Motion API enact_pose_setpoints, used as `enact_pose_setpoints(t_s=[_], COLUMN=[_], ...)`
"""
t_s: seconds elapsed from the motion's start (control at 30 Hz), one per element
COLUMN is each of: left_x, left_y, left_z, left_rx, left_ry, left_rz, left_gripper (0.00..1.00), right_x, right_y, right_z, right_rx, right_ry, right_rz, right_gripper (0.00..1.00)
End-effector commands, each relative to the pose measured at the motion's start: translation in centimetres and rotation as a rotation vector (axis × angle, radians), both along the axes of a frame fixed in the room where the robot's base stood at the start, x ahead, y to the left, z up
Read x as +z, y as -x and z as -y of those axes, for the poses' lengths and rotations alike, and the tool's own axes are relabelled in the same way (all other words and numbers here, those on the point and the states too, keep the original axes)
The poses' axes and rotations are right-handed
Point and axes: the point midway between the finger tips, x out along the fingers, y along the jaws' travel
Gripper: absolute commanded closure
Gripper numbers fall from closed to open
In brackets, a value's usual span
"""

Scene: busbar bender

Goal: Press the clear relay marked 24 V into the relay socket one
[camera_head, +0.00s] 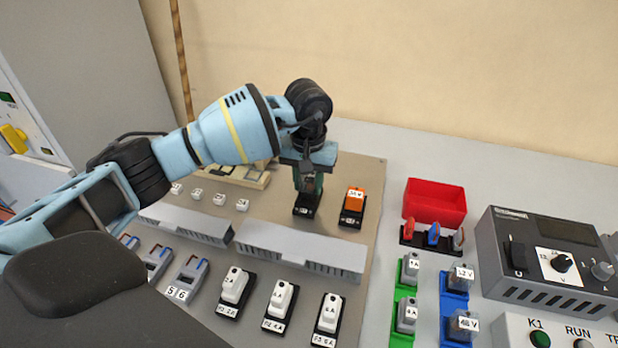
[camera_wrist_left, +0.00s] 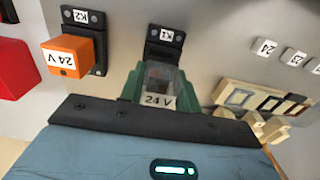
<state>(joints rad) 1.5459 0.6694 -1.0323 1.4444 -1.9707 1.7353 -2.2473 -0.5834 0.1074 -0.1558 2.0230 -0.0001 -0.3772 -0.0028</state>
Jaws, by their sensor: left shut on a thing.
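My left gripper (camera_head: 307,188) points down over the panel, its green fingers shut on the clear relay. In the left wrist view the clear relay (camera_wrist_left: 160,78) sits between the fingers (camera_wrist_left: 160,88), its 24 V label facing the camera. The black relay socket marked K1 (camera_wrist_left: 166,36) is right beyond the relay; in the head view this socket (camera_head: 304,211) shows just below the fingertips. The relay's underside is hidden, so I cannot tell whether it touches the socket. My right gripper is not in view.
An orange 24 V relay (camera_head: 354,197) stands in the neighbouring K2 socket (camera_head: 350,219). A grey wire duct (camera_head: 300,250) runs in front. A red bin (camera_head: 435,202), blue holders with clear relays (camera_head: 463,278) and a grey power unit (camera_head: 550,262) are at the right.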

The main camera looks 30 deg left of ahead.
Motion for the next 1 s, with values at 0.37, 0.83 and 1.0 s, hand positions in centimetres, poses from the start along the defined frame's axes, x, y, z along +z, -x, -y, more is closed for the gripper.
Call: enact_pose_setpoints(t_s=[0.37, 0.83, 1.0], left_x=[0.08, 0.06, 0.04], left_y=[-0.02, 0.01, 0.00], left_z=[-0.01, 0.02, 0.00], left_rx=[0.000, 0.000, 0.000], left_ry=[0.000, 0.001, 0.000], left_rz=[0.001, 0.000, 0.001], left_gripper=[0.91, 0.91, 0.91], right_x=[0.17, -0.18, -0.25], right_y=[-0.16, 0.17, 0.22], right_z=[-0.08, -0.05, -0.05], right_rx=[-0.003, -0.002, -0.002], right_ry=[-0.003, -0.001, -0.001], right_rz=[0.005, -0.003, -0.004], right_gripper=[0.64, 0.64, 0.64])
